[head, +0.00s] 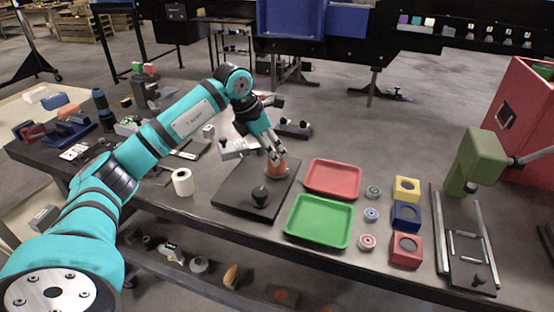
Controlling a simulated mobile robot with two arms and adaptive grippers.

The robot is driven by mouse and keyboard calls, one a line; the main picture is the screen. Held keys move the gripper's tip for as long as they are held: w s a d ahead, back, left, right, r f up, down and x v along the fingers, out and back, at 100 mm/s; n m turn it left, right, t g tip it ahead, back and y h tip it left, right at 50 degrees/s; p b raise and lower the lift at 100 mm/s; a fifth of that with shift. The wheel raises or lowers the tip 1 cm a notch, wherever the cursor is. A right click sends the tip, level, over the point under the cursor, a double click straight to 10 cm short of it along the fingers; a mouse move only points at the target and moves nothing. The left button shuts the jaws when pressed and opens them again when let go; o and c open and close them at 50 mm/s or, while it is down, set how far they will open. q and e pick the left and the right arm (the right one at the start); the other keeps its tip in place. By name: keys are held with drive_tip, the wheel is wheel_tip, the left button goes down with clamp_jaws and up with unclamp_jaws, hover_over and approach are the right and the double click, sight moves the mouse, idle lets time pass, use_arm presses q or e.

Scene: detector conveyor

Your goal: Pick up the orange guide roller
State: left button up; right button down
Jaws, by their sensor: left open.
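The orange guide roller (277,170) stands on the far right part of a dark plate (232,196) with a black knob (260,194). My left gripper (278,156) is open and points down at the top of the roller. Its fingers overlap the roller's upper part in the head view. I cannot tell whether they touch it. My right gripper is not in view.
A red tray (333,178) and a green tray (320,222) lie right of the plate, both empty. Small bearings and yellow, blue and red blocks (405,250) stand further right. A white roll (183,182) stands left of the plate.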

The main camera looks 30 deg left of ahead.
sight(280, 169)
use_arm(q)
drive_tip(key=p+x, duration=0.2)
drive_tip(key=x, duration=0.3)
drive_tip(key=shift+w+d+f, duration=0.2)
drive_tip(key=shift+w+f, duration=0.05)
drive_tip(key=shift+f, duration=0.1)
drive_tip(key=c, duration=1.4)
